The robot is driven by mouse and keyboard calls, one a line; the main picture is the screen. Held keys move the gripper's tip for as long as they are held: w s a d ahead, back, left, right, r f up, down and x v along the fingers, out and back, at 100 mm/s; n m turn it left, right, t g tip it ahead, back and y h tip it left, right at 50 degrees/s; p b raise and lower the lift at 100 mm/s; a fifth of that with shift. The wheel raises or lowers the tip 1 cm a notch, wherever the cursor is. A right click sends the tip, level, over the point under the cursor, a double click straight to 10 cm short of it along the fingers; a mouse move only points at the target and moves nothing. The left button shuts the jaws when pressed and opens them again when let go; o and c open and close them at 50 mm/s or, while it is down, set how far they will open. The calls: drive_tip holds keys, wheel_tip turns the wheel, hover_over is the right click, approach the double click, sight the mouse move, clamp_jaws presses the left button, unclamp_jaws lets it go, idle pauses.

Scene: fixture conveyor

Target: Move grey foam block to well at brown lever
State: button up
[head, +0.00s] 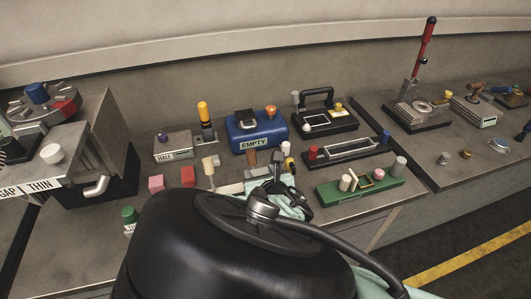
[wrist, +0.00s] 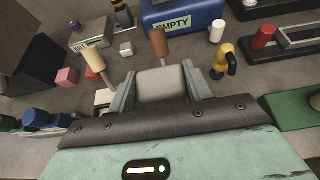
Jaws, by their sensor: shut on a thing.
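My gripper (wrist: 162,88) is shut on the grey foam block (wrist: 160,80), which sits between the two jaws in the wrist view. The brown lever (wrist: 158,42) stands upright just beyond the block; it also shows in the head view (head: 251,158). A cream lever (wrist: 95,60) is to its left and a yellow hooked lever (wrist: 224,58) to its right. The well at the brown lever cannot be made out; the block and gripper cover the area in front of that lever. In the head view my arm hides much of the gripper (head: 275,180).
A blue box marked EMPTY (head: 257,134) stands behind the levers. A pink block (head: 156,183) and a red block (head: 188,175) lie to the left. A green tray (head: 362,190) with small pieces is to the right, and a black-framed fixture (head: 348,150) is behind it.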

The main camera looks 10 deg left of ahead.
idle(0.3)
drive_tip(key=shift+f, duration=0.15)
wheel_tip(320, 180, down, 6)
drive_tip(key=b, duration=0.5)
drive_tip(key=shift+f, duration=0.25)
drive_tip(key=shift+f+b, duration=0.6)
drive_tip(key=shift+b, duration=0.15)
drive_tip(key=o, duration=1.1)
